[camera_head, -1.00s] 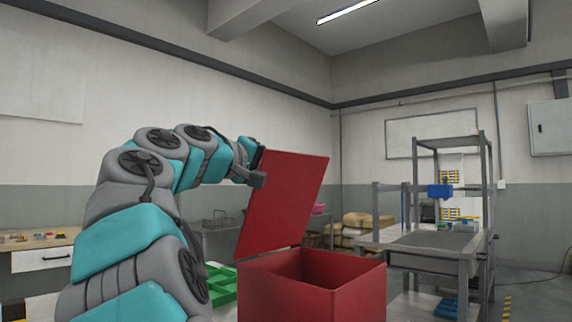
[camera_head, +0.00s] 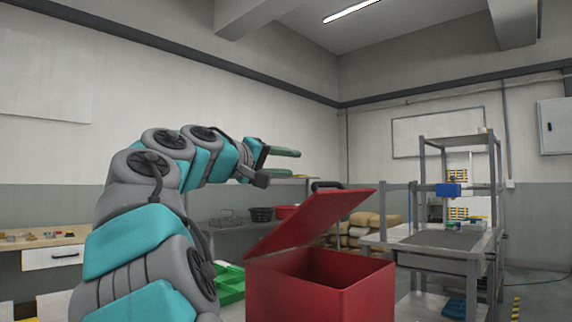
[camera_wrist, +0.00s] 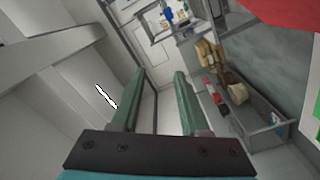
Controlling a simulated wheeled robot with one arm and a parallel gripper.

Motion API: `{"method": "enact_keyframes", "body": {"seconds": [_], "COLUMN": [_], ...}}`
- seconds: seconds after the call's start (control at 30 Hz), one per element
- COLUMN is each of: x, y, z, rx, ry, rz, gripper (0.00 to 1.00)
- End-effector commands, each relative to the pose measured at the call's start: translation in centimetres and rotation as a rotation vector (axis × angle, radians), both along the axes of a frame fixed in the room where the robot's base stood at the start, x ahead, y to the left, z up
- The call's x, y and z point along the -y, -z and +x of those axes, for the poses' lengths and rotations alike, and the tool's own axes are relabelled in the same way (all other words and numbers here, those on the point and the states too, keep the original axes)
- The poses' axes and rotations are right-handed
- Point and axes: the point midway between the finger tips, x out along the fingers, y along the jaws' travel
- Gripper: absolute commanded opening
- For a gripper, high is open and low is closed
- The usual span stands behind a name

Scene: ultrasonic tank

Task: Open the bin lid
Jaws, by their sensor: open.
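The red bin (camera_head: 320,290) stands low in the head view, right of my arm, with its open top showing. Its red lid (camera_head: 310,222) is tilted up at a slant, its lower edge at the bin's left side and its raised edge to the upper right. A dark handle (camera_head: 327,185) shows at the raised edge. My gripper (camera_head: 292,164) is open and empty, above and apart from the lid. In the wrist view its green fingers (camera_wrist: 160,74) are spread with nothing between them. A red surface, probably the lid (camera_wrist: 290,18), fills that view's top right corner.
A grey metal workbench (camera_head: 440,240) with shelving stands right of the bin. A grey side table (camera_head: 225,226) with baskets is behind, by the wall. Stacked sacks (camera_head: 365,228) lie behind the bin. A green tray (camera_head: 231,285) is left of the bin.

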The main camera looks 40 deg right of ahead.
Motion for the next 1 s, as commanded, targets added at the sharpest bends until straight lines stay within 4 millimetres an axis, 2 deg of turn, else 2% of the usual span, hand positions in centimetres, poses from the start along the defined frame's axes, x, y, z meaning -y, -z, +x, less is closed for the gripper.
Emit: {"method": "enact_keyframes", "body": {"seconds": [0.27, 0.7, 1.0], "x": [-1.1, -7.5, -7.8], "y": [-0.1, -0.1, 0.0], "z": [-0.1, -0.5, -0.6], "rx": [0.001, 0.002, 0.0], "ry": [-0.002, -0.003, -0.001], "rz": [-0.002, -0.003, 0.001], "gripper": [0.45, 0.45, 0.45]}}
